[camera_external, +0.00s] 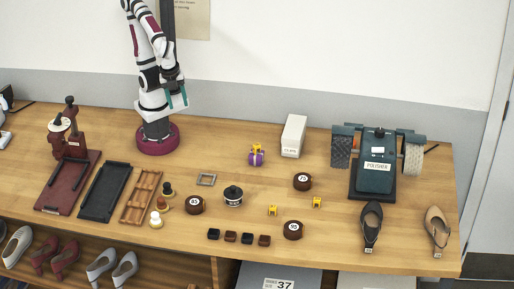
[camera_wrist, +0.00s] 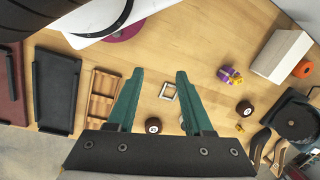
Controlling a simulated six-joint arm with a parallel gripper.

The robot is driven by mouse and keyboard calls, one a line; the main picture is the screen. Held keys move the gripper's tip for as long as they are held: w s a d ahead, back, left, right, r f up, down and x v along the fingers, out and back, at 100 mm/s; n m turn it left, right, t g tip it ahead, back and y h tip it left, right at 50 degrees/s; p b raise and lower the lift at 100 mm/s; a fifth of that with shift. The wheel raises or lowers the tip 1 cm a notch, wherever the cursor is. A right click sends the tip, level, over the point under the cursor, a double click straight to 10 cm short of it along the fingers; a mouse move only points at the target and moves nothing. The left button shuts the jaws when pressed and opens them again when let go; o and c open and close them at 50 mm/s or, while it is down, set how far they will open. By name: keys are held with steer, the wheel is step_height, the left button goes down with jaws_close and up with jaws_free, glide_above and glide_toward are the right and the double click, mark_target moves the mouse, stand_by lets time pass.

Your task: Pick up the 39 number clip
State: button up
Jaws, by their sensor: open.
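Two small yellow clips, one on the left (camera_external: 272,210) and one on the right (camera_external: 317,202), lie on the wooden table in the external view; their numbers are too small to read. A yellow piece also sits at the purple item (camera_external: 257,158). I cannot tell which is the 39 clip. My gripper (camera_external: 178,99) is raised above the back of the table, far from the clips. Its teal fingers are apart and empty in the wrist view (camera_wrist: 160,74).
Brown round tins (camera_external: 302,181), a black-lidded jar (camera_external: 233,196) and several small dark blocks (camera_external: 231,236) stand around the clips. A polisher (camera_external: 376,170) and two shoes (camera_external: 370,226) are at right. A white box (camera_external: 293,136) stands behind. Trays (camera_external: 104,191) lie at left.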

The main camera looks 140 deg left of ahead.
steer(key=shift+o, duration=0.5)
steer(key=shift+a, duration=0.1)
steer(key=w+a+m+g+y, duration=0.1)
steer(key=w+a+m+y, duration=0.1)
steer(key=w+a+y, duration=0.35)
steer(key=m+t+y, duration=0.2)
steer(key=m+t, duration=0.9)
steer(key=m, duration=0.9)
glide_above(315, 199)
steer(key=s+d, duration=1)
steer(key=s, duration=0.2)
steer(key=f, duration=1.4)
steer(key=shift+d+f, duration=0.2)
steer(key=shift+f, duration=0.2)
steer(key=x, duration=1.5)
steer(key=shift+w+d, duration=0.15)
steer(key=shift+d, duration=0.05)
jaws_close()
